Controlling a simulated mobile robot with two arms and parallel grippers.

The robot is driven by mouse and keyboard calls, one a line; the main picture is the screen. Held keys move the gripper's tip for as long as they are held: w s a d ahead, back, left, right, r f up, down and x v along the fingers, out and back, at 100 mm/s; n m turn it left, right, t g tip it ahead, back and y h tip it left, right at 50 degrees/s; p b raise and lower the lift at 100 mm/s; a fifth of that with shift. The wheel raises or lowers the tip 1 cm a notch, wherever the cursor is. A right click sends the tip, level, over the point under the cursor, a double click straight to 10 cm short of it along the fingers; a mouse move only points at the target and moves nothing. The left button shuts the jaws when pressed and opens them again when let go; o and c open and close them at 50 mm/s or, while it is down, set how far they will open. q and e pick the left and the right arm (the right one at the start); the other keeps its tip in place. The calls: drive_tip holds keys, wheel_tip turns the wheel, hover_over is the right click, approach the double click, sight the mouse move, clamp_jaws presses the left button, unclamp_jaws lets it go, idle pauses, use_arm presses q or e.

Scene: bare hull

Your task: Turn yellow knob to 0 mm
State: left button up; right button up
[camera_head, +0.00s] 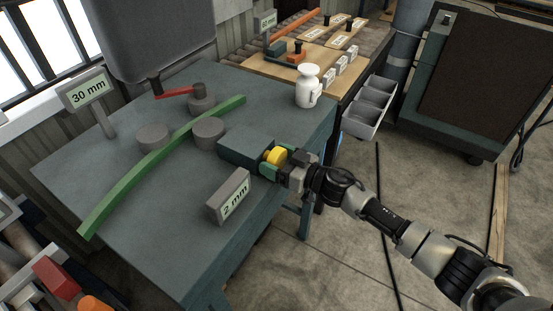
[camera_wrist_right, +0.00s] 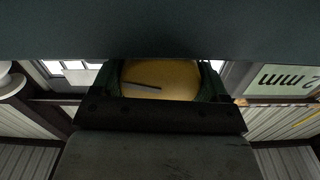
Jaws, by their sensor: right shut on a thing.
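The yellow knob (camera_head: 277,156) sits on the right end of a dark block (camera_head: 246,147) on the blue-grey table. My right gripper (camera_head: 274,164) is shut on the knob, with its green fingers on either side. In the right wrist view the round yellow face (camera_wrist_right: 162,80) shows between the fingers, with a dark pointer line lying nearly level. A grey display (camera_head: 230,197) beside the block reads 2 mm; part of it shows upside down in the right wrist view (camera_wrist_right: 285,80). My left gripper is not in view.
A curved green strip (camera_head: 150,175) lies among grey rollers (camera_head: 208,132). A sign (camera_head: 87,88) reads 30 mm. A red-handled crank (camera_head: 175,93) and a white jar (camera_head: 308,86) stand farther back. Grey bins (camera_head: 370,108) hang beyond the table. The floor at right is mostly clear.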

drive_tip(key=n+p, duration=0.1)
drive_tip(key=n, duration=0.3)
idle(0.3)
drive_tip(key=o, duration=0.9)
drive_tip(key=b+v, duration=0.1)
drive_tip(key=v, duration=0.9)
drive_tip(key=shift+s+d, duration=0.25)
drive_tip(key=shift+d, duration=0.05)
